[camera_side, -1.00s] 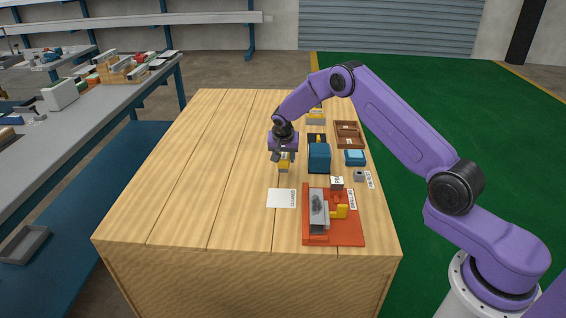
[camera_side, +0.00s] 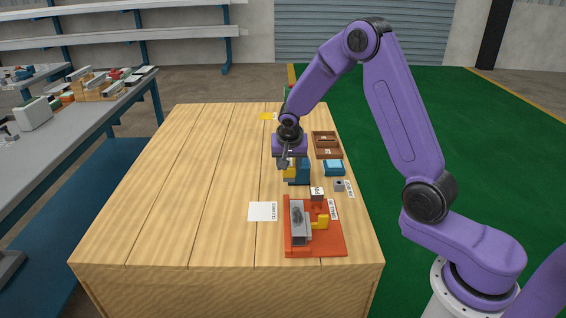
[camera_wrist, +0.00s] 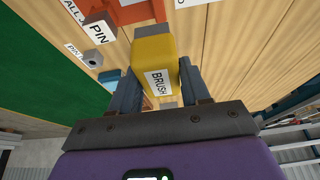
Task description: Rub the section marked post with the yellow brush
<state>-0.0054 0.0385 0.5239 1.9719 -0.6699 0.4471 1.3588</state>
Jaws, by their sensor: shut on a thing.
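My gripper (camera_side: 286,163) is shut on the yellow brush (camera_wrist: 155,55), whose white label reads BRUSH in the wrist view. In the side view the brush (camera_side: 288,173) hangs below the fingers, in front of and partly overlapping a blue block. I cannot tell its exact height. The orange-red jig (camera_side: 333,246) sits at the near right of the table and carries a grey panel (camera_side: 300,234) with a dark smudge on it. A white block (camera_side: 317,193) with a small mark stands at the jig's back edge. No wording that reads post is legible to me.
The blue block (camera_side: 302,173) stands close behind the brush. A blue tray (camera_side: 334,167), brown box (camera_side: 326,140) and small grey block (camera_side: 339,186) line the right side. A white card (camera_side: 263,211) lies left of the jig. The table's left side is clear.

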